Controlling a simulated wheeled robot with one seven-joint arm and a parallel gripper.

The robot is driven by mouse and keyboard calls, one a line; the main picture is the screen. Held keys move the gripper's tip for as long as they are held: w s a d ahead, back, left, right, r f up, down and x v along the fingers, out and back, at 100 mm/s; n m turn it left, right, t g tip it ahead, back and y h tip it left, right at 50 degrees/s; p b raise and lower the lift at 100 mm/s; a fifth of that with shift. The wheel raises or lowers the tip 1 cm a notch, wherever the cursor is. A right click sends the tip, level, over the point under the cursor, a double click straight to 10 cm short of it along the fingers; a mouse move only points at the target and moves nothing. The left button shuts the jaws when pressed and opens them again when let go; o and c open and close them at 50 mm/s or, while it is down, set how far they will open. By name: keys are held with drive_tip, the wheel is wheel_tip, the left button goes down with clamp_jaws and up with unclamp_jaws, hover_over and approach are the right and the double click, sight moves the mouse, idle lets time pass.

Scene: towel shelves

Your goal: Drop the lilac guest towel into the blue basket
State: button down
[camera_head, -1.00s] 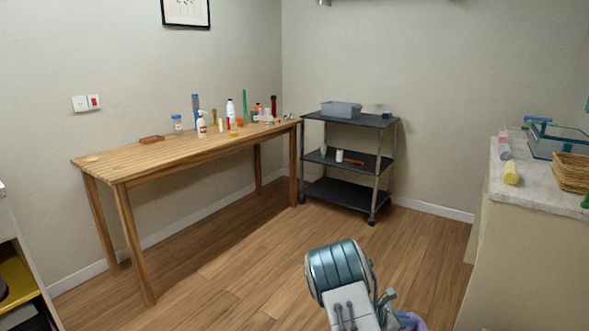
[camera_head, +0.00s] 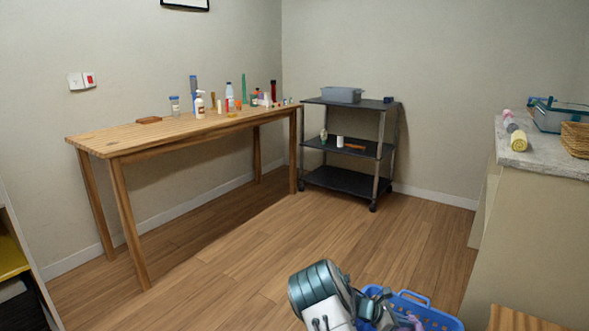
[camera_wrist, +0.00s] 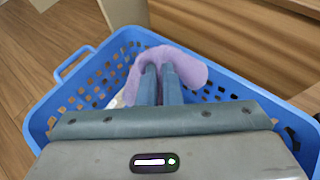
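In the wrist view the lilac guest towel (camera_wrist: 188,62) hangs from my gripper (camera_wrist: 160,78), whose two fingers are close together on it. The towel is over the blue basket (camera_wrist: 45,112), inside the outline of its rim; how high above the bottom it is cannot be told. Something pale shows inside the basket beside the fingers. In the head view the blue basket (camera_head: 432,310) stands at the bottom edge, partly hidden by my arm. A bit of lilac shows there beside my arm, and the fingers are hidden.
A wooden table (camera_head: 95,143) with bottles stands at the left. A dark shelf cart (camera_head: 350,182) stands at the back. A counter (camera_head: 567,163) with rolled towels and a wicker basket (camera_head: 576,139) is at the right. A wooden surface (camera_head: 515,320) is at bottom right. Floor between is clear.

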wheel_tip(320, 180, down, 5)
drive_tip(key=b, duration=0.3)
drive_tip(key=shift+r, duration=0.15)
drive_tip(key=shift+c, duration=1.4)
unclamp_jaws()
drive_tip(key=shift+s+a+r+y+p, duration=0.1)
drive_tip(key=shift+a+r+y+p, duration=0.55)
drive_tip(key=shift+p, duration=0.95)
drive_tip(key=shift+w+a+r+y+p, duration=0.1)
drive_tip(key=shift+a+r+y+p, duration=0.3)
drive_tip(key=shift+r+y+p, duration=0.9)
drive_tip(key=shift+s+a+r+y+p, duration=0.1)
drive_tip(key=shift+a+r+y+p, duration=0.35)
drive_tip(key=shift+p, duration=1.5)
drive_tip(key=shift+a, duration=0.1)
